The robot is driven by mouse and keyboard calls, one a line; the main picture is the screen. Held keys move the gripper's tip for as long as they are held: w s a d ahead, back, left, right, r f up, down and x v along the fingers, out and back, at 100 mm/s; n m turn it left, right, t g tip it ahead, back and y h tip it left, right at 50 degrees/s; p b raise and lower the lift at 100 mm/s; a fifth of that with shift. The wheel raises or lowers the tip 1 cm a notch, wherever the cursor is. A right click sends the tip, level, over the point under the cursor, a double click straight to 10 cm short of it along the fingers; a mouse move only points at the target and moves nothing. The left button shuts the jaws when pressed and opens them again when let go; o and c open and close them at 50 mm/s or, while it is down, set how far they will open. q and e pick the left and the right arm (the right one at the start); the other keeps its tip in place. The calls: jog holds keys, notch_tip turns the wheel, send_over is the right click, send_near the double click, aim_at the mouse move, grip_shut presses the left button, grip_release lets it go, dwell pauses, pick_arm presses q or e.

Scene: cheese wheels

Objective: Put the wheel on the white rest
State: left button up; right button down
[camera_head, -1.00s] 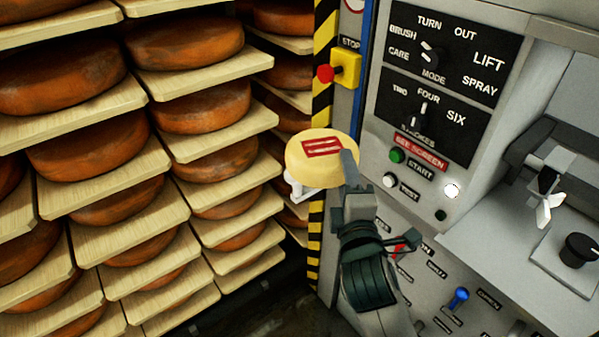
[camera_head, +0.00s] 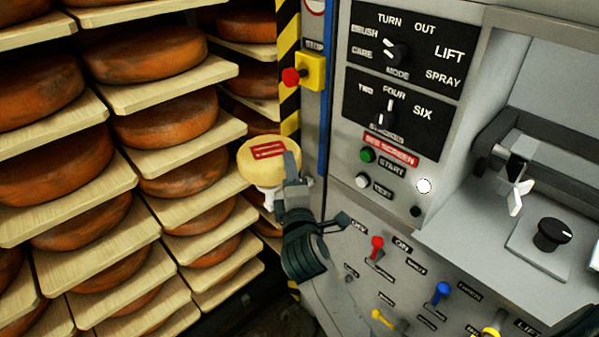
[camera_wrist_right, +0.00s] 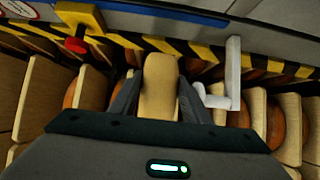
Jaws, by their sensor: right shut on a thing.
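The wheel (camera_head: 258,171) is pale yellow with a red label on its top face. My right gripper (camera_head: 290,178) is shut on its near right edge and holds it about level. In the right wrist view the wheel (camera_wrist_right: 160,88) sits between the two dark fingers (camera_wrist_right: 157,103). The white rest (camera_head: 268,195) shows only in part, just below the wheel in the head view. In the right wrist view the white rest (camera_wrist_right: 233,75) stands just right of the wheel. I cannot tell whether they touch. My left gripper is not in view.
Racks of orange-brown wheels on wooden boards (camera_head: 172,97) fill the left. A grey control panel (camera_head: 335,200) with knobs and coloured levers stands close on the right. A red stop button on a yellow box (camera_head: 313,72) is above the wheel, beside a striped post (camera_head: 288,40).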

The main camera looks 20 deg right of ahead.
jog(key=shift+w+a+f, duration=0.1)
jog(key=shift+w+f, duration=0.1)
jog(key=shift+w, duration=0.45)
jog(key=shift+f, duration=0.1)
jog(key=shift+f, duration=1.9)
jog(key=shift+f, duration=0.1)
jog(key=c, duration=1)
grip_release()
jog(key=shift+s+f, duration=0.1)
jog(key=shift+f, duration=0.05)
